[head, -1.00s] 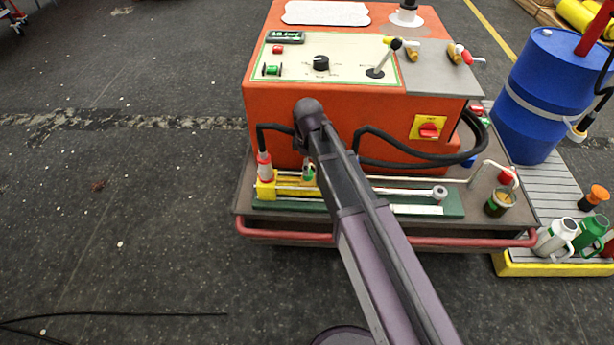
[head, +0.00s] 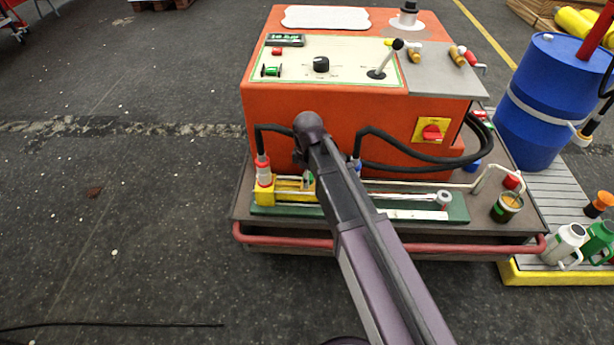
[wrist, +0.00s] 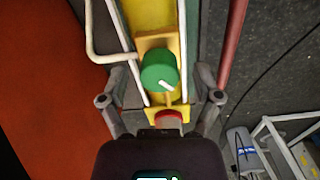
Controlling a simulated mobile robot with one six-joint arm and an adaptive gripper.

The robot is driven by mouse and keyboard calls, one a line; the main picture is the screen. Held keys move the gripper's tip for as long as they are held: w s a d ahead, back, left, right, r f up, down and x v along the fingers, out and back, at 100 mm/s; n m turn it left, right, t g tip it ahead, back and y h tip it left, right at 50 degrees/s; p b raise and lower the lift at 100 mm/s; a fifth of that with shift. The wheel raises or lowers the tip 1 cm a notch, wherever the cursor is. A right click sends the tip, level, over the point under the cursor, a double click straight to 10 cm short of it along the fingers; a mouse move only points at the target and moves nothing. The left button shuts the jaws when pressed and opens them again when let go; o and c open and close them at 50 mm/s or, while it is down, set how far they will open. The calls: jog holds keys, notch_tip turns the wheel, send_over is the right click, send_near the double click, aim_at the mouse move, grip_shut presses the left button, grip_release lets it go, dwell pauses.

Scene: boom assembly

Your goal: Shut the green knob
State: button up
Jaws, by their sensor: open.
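The green knob (wrist: 158,70) sits on a yellow block (wrist: 154,42) in the wrist view. A white mark on it points to the lower right. In the head view only a sliver of the green knob (head: 309,178) shows beside my arm. My gripper (wrist: 160,85) is open, with one finger on each side of the knob and a visible gap to both. Whether the fingers are down at the knob's height is hard to tell. My arm hides most of the gripper in the head view.
An orange machine (head: 290,120) with a control panel stands behind the knob. Pale rods run along the yellow block. A red rail (head: 290,238) edges the cart in front. Black hoses (head: 400,150) loop nearby. A blue drum (head: 545,95) stands at right.

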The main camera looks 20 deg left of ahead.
grip_shut()
jog(key=shift+a, duration=0.15)
jog(key=shift+m, duration=1.4)
jog(key=shift+s+d+m, duration=0.1)
jog(key=shift+d+m, duration=0.1)
jog(key=shift+m, duration=2.4)
